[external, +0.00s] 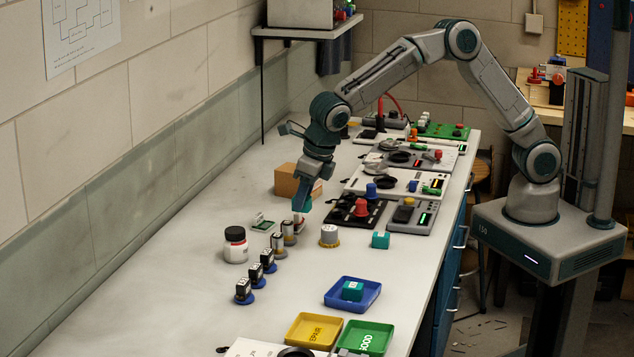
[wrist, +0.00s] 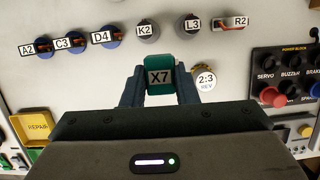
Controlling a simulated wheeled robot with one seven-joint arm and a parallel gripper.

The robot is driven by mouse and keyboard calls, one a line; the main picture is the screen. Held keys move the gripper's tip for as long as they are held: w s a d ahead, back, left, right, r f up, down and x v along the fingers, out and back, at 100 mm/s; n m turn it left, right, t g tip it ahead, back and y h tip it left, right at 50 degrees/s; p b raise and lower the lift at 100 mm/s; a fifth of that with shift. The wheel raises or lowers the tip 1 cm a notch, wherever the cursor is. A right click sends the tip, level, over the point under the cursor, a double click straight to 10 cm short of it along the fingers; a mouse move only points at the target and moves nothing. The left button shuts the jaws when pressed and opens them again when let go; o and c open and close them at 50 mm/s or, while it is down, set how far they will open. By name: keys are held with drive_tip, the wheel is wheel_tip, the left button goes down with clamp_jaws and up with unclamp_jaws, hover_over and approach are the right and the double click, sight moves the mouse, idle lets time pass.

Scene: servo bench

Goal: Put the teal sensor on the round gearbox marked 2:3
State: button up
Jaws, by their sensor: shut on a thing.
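My gripper (wrist: 160,88) is shut on a teal sensor (wrist: 159,62) labelled X7, held between both fingers. In the external view my gripper (external: 301,206) points down above the bench, and the held sensor is hard to tell from the teal-tinted fingers. The round gearbox marked 2:3 (wrist: 206,78) shows just right of the sensor in the wrist view, partly cut by my gripper body. In the external view a round grey gearbox (external: 329,235) with a yellow base stands upright, to the right of and below my gripper. The sensor is apart from it.
A row of small labelled parts (external: 268,261) stands left of the gearbox, beside a white jar (external: 235,246). A teal block (external: 380,240) lies to its right; another (external: 352,289) sits in the blue tray (external: 337,303). The black power block (external: 345,219) stands behind.

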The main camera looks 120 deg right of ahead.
drive_tip(key=s+d+r, duration=0.2)
drive_tip(key=s+d, duration=0.3)
drive_tip(key=s, duration=0.3)
drive_tip(key=s+d+r, duration=0.2)
drive_tip(key=s+d, duration=0.3)
drive_tip(key=s, duration=0.3)
hover_over(326, 227)
drive_tip(key=a, duration=0.1)
drive_tip(key=f, duration=0.7)
drive_tip(key=shift+s+a, duration=0.1)
drive_tip(key=shift+s, duration=0.25)
drive_tip(key=shift+f, duration=1.9)
drive_tip(key=shift+f, duration=0.15)
drive_tip(key=o, duration=0.9)
drive_tip(key=shift+o, duration=0.2)
